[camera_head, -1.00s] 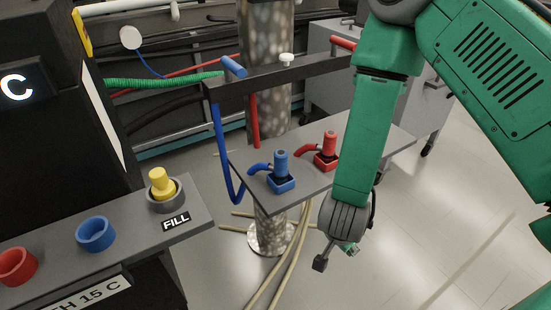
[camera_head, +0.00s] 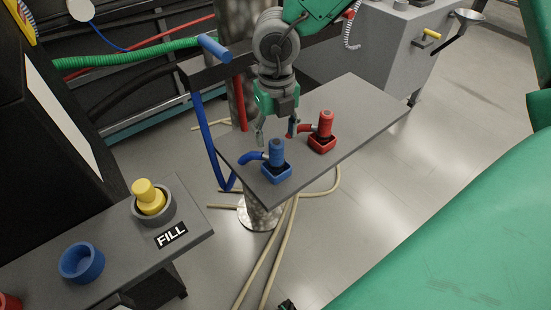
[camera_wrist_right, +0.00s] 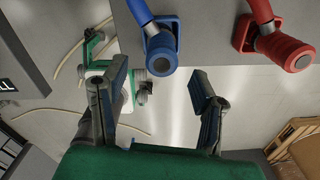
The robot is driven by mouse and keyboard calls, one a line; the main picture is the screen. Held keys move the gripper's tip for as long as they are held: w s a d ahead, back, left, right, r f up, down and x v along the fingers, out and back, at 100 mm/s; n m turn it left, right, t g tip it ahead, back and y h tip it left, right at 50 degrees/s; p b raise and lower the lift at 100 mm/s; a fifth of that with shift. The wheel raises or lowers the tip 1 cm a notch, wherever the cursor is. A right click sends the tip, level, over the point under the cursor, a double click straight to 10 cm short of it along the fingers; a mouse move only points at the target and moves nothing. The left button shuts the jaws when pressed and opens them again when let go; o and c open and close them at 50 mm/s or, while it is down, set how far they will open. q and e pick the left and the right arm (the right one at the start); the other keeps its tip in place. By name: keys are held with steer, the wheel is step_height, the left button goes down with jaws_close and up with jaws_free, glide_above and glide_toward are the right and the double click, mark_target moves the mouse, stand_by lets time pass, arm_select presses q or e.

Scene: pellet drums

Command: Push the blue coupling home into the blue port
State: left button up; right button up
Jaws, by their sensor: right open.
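The blue coupling (camera_head: 276,152) stands upright in a blue square holder (camera_head: 277,175) on the grey shelf, with a blue hose bending off its left side. The blue port (camera_head: 82,262) is an open blue ring on the grey ledge at the lower left. My left gripper is not identifiable in these views.
A red coupling (camera_head: 325,124) stands in a red holder right of the blue one, close to my right gripper. A yellow coupling (camera_head: 148,197) sits in a grey ring by the FILL label (camera_head: 171,235). A dark rail (camera_head: 205,78) crosses behind the shelf (camera_head: 360,105).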

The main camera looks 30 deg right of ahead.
mark_target(276, 156)
step_height(276, 156, down, 8)
steer(key=shift+w+d+b, duration=0.1)
steer(key=shift+w+b, duration=0.05)
steer(key=shift+b, duration=0.85)
steer(key=shift+r, duration=0.1)
jaws_close()
